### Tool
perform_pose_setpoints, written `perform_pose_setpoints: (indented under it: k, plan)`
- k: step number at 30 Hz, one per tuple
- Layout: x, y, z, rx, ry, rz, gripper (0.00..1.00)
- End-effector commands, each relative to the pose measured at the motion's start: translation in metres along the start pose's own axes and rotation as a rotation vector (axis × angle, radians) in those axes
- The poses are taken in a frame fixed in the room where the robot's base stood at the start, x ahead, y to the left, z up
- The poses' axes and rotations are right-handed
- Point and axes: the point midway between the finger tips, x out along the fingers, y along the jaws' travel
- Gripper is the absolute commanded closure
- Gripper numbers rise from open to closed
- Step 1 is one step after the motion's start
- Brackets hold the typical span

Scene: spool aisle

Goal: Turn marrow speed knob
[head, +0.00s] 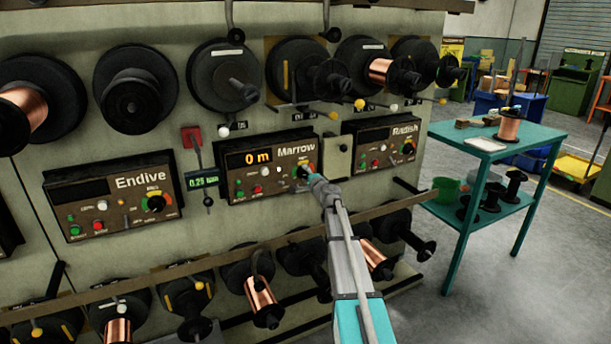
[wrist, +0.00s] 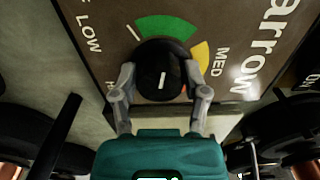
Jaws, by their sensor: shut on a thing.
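The Marrow panel (head: 240,187) is a brown box on the machine wall, with its display reading 0 m. Its black speed knob (wrist: 163,57) shows in the wrist view, with a short upright white line on its face. Around it are a green arc, a yellow arc and the words LOW and MED. My gripper (wrist: 162,91) has one finger on each side of the knob and is shut on it. In the head view my gripper (head: 306,174) reaches the right end of the panel and hides most of the knob.
The Endive panel (head: 100,205) is at left and the Radish panel (head: 385,130) at right. Black spools, some with copper wire (head: 262,300), stick out above and below. A rail (head: 200,267) runs below the panels. A teal table (head: 540,133) stands at right on open floor.

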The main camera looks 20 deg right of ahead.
Motion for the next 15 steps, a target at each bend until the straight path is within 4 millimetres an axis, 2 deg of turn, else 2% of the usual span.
perform_pose_setpoints:
  k: [14,15]
  plan:
    - [-0.0001,0.0002,0.0019,-0.019,-0.005,0.000,0.89]
    - [-0.0001,0.0002,0.0019,-0.019,-0.005,0.000,0.36]
